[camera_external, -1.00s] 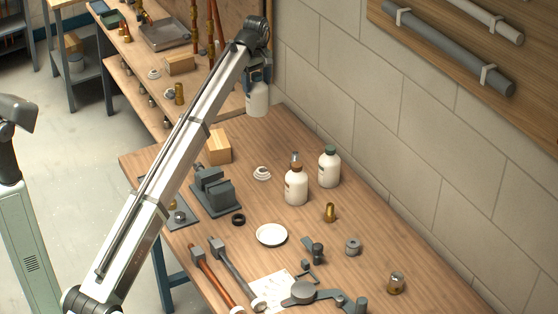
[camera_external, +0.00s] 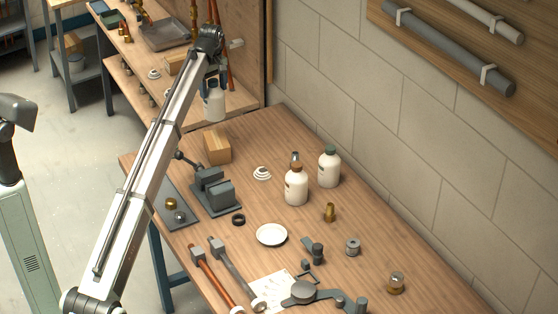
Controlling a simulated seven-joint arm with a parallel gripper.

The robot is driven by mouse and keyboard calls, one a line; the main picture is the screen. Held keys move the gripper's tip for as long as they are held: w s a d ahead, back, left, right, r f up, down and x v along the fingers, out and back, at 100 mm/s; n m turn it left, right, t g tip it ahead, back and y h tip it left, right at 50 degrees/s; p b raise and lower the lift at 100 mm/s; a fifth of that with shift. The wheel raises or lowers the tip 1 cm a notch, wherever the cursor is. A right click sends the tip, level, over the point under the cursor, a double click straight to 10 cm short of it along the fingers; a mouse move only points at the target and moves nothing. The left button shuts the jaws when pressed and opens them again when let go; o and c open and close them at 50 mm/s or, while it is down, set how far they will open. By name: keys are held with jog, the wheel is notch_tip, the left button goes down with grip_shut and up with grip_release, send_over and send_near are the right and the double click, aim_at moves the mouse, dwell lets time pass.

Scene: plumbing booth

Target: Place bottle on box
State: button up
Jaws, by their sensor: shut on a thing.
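My gripper (camera_external: 212,82) is shut on a white bottle (camera_external: 215,106) and holds it upright near the far left edge of the workbench. The wooden box (camera_external: 217,147) stands on the bench below the bottle, with a clear gap between them in the picture. The upper part of the held bottle is partly hidden by the gripper. Two other white bottles stand on the bench, one with a brown top (camera_external: 296,184) and one with a green cap (camera_external: 329,167).
A grey vise (camera_external: 214,191) stands just in front of the box. A white stack of rings (camera_external: 262,173), a white plate (camera_external: 271,235), a brass fitting (camera_external: 330,212) and several tools lie on the workbench (camera_external: 400,250). A block wall borders the right side.

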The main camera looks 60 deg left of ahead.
aim_at(215, 110)
jog(key=shift+f, duration=4.75)
jog(key=o, duration=1.8)
jog(key=shift+f, duration=0.15)
notch_tip(215, 110, up, 12)
jog(key=shift+r, duration=0.2)
